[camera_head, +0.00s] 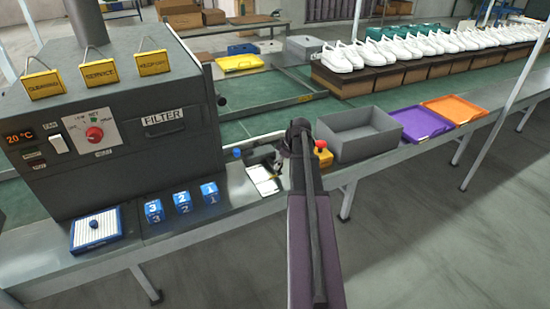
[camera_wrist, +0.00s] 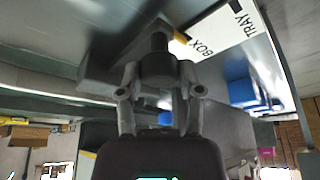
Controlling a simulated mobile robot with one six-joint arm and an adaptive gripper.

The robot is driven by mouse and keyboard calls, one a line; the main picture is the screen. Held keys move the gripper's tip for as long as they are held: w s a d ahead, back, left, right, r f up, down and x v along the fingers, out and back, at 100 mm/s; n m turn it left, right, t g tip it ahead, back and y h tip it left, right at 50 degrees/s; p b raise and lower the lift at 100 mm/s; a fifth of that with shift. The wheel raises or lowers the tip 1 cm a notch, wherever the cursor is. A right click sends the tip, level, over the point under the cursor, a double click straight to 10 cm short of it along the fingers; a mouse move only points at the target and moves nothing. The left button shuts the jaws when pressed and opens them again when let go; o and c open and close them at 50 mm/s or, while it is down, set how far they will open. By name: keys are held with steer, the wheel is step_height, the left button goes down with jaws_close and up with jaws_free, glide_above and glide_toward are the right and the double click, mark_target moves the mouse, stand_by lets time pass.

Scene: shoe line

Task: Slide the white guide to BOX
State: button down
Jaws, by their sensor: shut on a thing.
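My gripper (camera_head: 272,166) is low over the line, between the grey machine and the grey bin. In the wrist view its fingers (camera_wrist: 160,78) are shut around a dark round knob (camera_wrist: 158,62). A pale grey-white bar (camera_wrist: 100,76), seemingly the white guide, lies beside the knob; their join is partly hidden by the fingers. A white plate (camera_wrist: 222,30) lettered BOX and TRAY lies beside the bar, with the BOX end nearer the knob. The plate also shows in the head view (camera_head: 262,184), partly hidden by my gripper.
A yellow-and-red emergency button (camera_head: 323,154) stands right of my arm, with the grey bin (camera_head: 357,137), a purple tray (camera_head: 421,124) and an orange tray (camera_head: 454,108) beyond. Blue numbered blocks (camera_head: 182,202) and a blue-framed pad (camera_head: 95,228) stand at left before the machine (camera_head: 120,120).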

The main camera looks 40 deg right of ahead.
steer(key=shift+c, duration=1.3)
jaws_free()
